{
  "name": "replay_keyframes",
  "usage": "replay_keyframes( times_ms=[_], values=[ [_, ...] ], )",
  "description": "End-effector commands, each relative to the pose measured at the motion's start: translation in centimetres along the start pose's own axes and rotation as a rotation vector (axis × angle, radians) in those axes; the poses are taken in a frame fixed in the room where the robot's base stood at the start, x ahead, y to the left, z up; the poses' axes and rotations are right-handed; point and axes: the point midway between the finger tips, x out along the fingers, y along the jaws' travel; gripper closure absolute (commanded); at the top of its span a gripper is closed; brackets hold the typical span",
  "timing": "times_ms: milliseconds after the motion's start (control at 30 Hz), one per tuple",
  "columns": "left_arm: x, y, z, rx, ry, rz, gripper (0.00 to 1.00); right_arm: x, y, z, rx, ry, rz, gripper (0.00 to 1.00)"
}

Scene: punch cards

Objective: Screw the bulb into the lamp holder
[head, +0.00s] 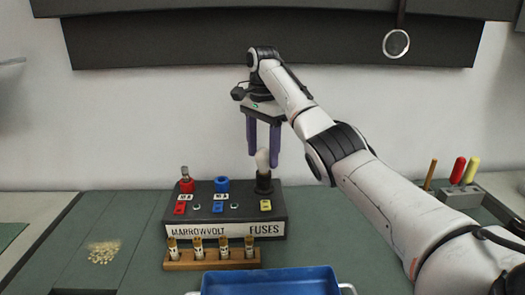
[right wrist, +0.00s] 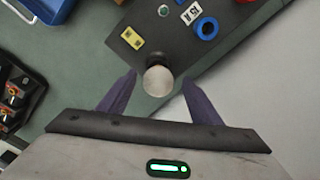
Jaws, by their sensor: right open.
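The white bulb (head: 262,159) stands upright on the black lamp holder (head: 264,181) at the right end of the fuse box (head: 225,213). Whether its thread is seated cannot be told. My right gripper (head: 263,160) is open, its purple fingers pointing down, one on each side of the bulb at about its height. In the right wrist view the bulb (right wrist: 158,80) shows end-on between the open fingers (right wrist: 158,85), with gaps on both sides. The holder is mostly hidden under the bulb there. My left gripper is out of view.
A red socket (head: 187,186) and a blue socket (head: 222,184) stand left on the box. A wooden rack (head: 212,261) of several fuses and a blue tray (head: 270,283) lie in front. Screwdrivers (head: 458,171) stand at the right.

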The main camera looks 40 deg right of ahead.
Motion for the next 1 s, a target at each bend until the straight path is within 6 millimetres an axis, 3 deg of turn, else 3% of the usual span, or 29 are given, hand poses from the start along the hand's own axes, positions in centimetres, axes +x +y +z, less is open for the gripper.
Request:
replay_keyframes(
  times_ms=[200,767,1000],
  values=[
    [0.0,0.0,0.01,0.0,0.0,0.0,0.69,0.03,0.13,-0.03,-0.256,0.0,0.0,0.42],
    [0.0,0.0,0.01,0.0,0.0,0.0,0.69,0.05,0.16,0.06,-0.707,-0.004,-0.004,0.42],
    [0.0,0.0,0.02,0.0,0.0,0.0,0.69,0.03,0.21,0.08,-0.974,-0.006,-0.006,0.42]
  ],
)
